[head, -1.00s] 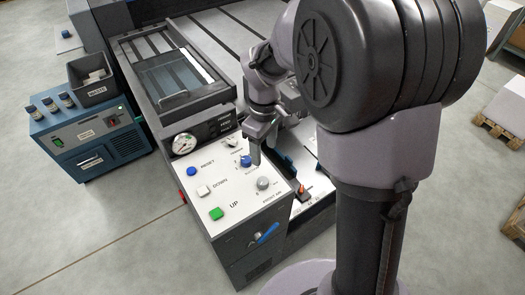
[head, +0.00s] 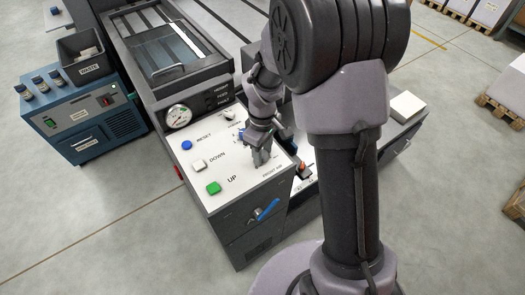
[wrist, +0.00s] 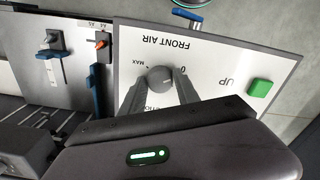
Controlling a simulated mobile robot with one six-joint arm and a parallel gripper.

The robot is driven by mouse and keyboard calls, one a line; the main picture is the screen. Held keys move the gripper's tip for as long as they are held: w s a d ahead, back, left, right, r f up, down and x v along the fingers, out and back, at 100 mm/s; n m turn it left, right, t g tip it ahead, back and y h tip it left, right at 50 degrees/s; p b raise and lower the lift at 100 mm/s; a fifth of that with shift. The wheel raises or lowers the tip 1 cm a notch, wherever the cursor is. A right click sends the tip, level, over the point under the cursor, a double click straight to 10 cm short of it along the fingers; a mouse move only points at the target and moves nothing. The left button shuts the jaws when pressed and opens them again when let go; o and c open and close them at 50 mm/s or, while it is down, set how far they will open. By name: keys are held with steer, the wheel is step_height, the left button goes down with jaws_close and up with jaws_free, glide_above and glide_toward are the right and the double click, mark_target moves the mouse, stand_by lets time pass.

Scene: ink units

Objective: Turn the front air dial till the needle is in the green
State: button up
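The front air dial is a round grey knob (wrist: 160,79) on the white panel, beside the FRONT AIR label in the wrist view. My gripper (wrist: 159,84) has its two dark fingers apart, one on each side of the knob; I cannot tell whether they touch it. In the head view my gripper (head: 262,160) points down over the panel (head: 225,178) and hides the knob. The round gauge (head: 178,116) stands at the panel's back left, with a white face and some green; its needle is too small to read surely.
Blue RESET (head: 187,145), white DOWN (head: 199,165) and green UP (head: 213,188) buttons lie left of my gripper. A blue-handled valve (head: 267,210) is on the front face. An orange-tipped lever (head: 302,168) stands to the right. A blue unit (head: 78,120) stands at left.

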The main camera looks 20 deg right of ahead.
jaws_close()
steer(key=m, duration=0.5)
steer(key=m+b, duration=0.1)
steer(key=m, duration=0.3)
steer(key=shift+m, duration=0.3)
steer(key=m+b, duration=0.1)
steer(key=m, duration=0.5)
steer(key=shift+b, duration=0.3)
steer(key=m+b, duration=0.1)
steer(key=m, duration=0.5)
